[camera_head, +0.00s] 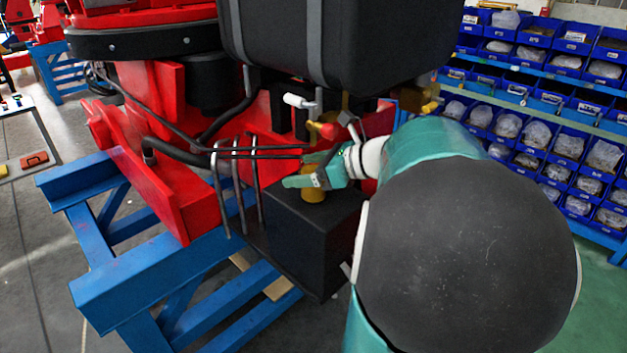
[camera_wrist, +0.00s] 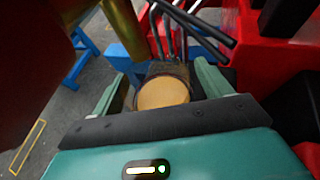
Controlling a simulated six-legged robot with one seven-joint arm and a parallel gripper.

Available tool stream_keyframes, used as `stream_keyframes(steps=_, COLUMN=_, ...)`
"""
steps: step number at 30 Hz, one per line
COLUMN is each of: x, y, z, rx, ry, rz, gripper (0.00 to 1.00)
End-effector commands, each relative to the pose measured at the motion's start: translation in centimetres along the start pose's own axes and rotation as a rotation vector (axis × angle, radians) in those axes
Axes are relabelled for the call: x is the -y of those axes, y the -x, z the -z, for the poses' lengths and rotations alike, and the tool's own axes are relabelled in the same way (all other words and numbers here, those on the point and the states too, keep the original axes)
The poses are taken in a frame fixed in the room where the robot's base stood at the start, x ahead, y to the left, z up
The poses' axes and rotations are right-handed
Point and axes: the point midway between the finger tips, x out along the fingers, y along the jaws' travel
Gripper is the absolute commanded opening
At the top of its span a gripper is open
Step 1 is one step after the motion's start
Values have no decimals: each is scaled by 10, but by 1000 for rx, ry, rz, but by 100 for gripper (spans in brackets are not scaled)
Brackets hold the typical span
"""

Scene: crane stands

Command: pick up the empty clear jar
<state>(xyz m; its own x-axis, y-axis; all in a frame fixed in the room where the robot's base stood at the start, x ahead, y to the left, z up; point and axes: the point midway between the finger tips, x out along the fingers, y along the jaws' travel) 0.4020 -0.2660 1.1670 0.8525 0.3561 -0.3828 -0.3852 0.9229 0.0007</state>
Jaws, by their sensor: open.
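A small amber-yellow cylinder, jar-like (camera_head: 313,192), stands on top of a black box (camera_head: 310,235) in the head view. In the wrist view a round tan top with a dark rim (camera_wrist: 163,93) lies between the fingers. I cannot tell whether this is the clear jar or whether it is empty; no plainly clear jar shows. My gripper (camera_head: 303,170) is open at the cylinder, and its teal fingers partly cover it in the head view. In the wrist view my gripper (camera_wrist: 163,80) has a finger on each side of the top; contact cannot be told.
Bent grey metal rods (camera_head: 237,180) stand just left of the black box. A red machine frame (camera_head: 160,150) rests on a blue stand (camera_head: 150,270). A large black tank (camera_head: 310,45) hangs above. Blue bin shelves (camera_head: 560,120) stand at the right.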

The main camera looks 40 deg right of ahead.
Motion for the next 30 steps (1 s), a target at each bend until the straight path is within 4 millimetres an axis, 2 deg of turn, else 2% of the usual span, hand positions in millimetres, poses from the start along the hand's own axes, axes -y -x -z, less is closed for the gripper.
stream_keyframes(steps=5, x=0, y=-1, z=0, rx=0, ry=0, rz=1, gripper=77)
stream_keyframes(steps=8, x=0, y=0, z=0, rx=0, ry=0, rz=1, gripper=62)
stream_keyframes(steps=12, x=0, y=0, z=0, rx=0, ry=0, rz=1, gripper=34)
stream_keyframes(steps=14, x=0, y=0, z=0, rx=0, ry=0, rz=1, gripper=24)
stream_keyframes(steps=25, x=0, y=2, z=-5, rx=1, ry=3, rz=1, gripper=24)
stream_keyframes(steps=29, x=0, y=7, z=-16, rx=2, ry=4, rz=2, gripper=24)
stream_keyframes(steps=30, x=1, y=12, z=-12, rx=1, ry=0, rz=4, gripper=24)
